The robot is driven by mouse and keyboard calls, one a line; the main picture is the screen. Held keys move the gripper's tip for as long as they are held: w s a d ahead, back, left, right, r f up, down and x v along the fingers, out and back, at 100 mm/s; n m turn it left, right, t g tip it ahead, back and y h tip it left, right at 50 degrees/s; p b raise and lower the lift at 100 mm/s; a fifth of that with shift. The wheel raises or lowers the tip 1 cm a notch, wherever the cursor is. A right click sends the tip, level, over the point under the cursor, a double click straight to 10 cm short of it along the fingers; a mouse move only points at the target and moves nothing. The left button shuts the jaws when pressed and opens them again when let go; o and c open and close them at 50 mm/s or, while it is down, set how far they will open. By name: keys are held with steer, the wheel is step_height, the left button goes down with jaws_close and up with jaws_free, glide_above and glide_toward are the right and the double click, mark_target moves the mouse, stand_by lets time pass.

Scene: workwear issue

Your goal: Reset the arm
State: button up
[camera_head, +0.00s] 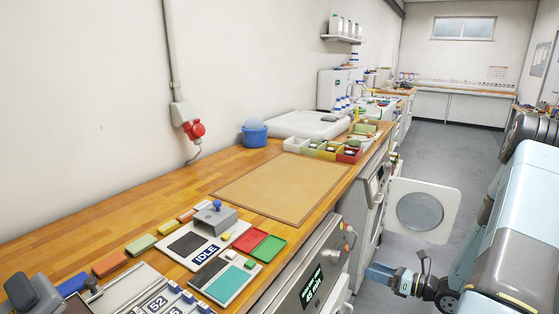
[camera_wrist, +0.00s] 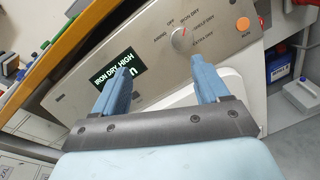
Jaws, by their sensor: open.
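My gripper (camera_head: 376,272) is low at the right in the head view, in front of the machines under the worktop. Its two blue fingers are apart with nothing between them; they also show in the wrist view (camera_wrist: 160,80). Beyond the fingers in the wrist view is a grey machine control panel (camera_wrist: 150,50) with a green-lit display, a dial and an orange button. I cannot tell whether the fingers touch the panel. My arm reaches in from the right side of the head view.
An open round-windowed machine door (camera_head: 420,212) stands out into the aisle beyond my gripper. The wooden worktop (camera_head: 185,200) holds a tan mat (camera_head: 280,185), a red tray (camera_head: 249,239), a green tray (camera_head: 268,248) and a blue tub (camera_head: 255,136). The grey floor (camera_head: 465,165) behind is clear.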

steer(key=s+a+r+n+g+h, duration=0.1)
steer(key=s+a+r+n+g, duration=0.25)
steer(key=r+n, duration=0.25)
steer(key=s+a+r+n+g+h, duration=0.1)
steer(key=s+a+r+n+g, duration=0.15)
steer(key=r+n+g, duration=0.35)
steer(key=s+a+r+n+g+h, duration=0.1)
steer(key=s+a+r+n, duration=0.1)
steer(key=a+r+n, duration=0.4)
steer(key=s+d+r+n+t+h, duration=0.1)
steer(key=s+r+n+h, duration=0.4)
steer(key=r, duration=0.5)
steer(key=s+d+r+n+t+h, duration=0.2)
steer(key=s+r+n+t+h, duration=0.2)
steer(key=s+r+n, duration=0.3)
step_height(320, 180, up, 3)
steer(key=shift+s+f+t+h, duration=0.15)
steer(key=shift+s+t+h, duration=0.2)
steer(key=shift+s+h, duration=0.35)
